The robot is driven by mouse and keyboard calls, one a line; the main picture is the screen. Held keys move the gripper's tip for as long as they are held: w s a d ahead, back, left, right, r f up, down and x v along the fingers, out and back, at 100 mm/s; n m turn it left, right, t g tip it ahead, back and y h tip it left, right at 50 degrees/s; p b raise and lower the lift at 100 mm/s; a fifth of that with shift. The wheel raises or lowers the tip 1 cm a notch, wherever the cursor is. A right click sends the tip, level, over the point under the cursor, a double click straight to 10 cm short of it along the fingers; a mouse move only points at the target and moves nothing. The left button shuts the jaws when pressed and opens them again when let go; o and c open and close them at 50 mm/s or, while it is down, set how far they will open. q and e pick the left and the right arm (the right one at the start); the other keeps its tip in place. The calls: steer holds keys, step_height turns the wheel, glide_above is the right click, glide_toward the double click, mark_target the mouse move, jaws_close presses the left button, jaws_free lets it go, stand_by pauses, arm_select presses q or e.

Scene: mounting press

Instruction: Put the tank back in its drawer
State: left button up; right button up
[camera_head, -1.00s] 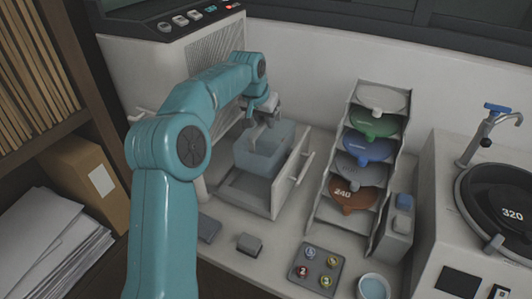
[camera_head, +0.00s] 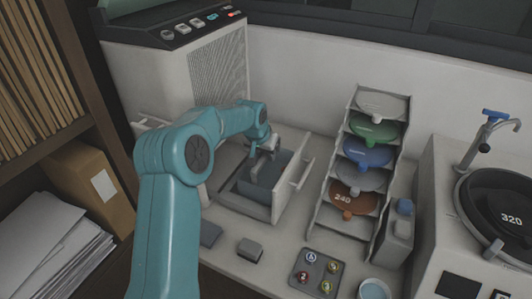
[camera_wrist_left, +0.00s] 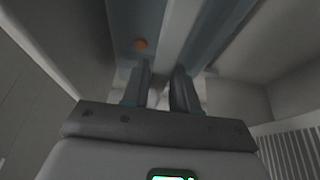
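The tank (camera_head: 284,160) is a translucent blue-grey box. In the head view it sits low inside the pulled-out white drawer (camera_head: 292,188), and my arm partly hides it. My left gripper (camera_head: 263,152) points down at the tank's near upper part. In the left wrist view its two dark fingers (camera_wrist_left: 165,88) stand a small gap apart at the tank (camera_wrist_left: 128,22), which has an orange spot inside. The gripper appears shut on the tank, though the contact itself is hard to see. My right gripper is not in view.
The white press housing (camera_head: 190,75) stands behind the drawer. A rack (camera_head: 325,212) of coloured discs stands to the right. A shelf with papers (camera_head: 50,245) is at the left.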

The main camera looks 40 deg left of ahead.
arm_select(q)
steer(key=shift+o, duration=1.2)
steer(key=shift+s+r, duration=0.1)
steer(key=shift+r, duration=0.2)
steer(key=b+v, duration=0.1)
steer(key=v, duration=1)
steer(key=shift+s+r, duration=0.25)
steer(key=shift+r, duration=0.05)
steer(key=shift+w+f, duration=0.1)
steer(key=shift+d, duration=0.1)
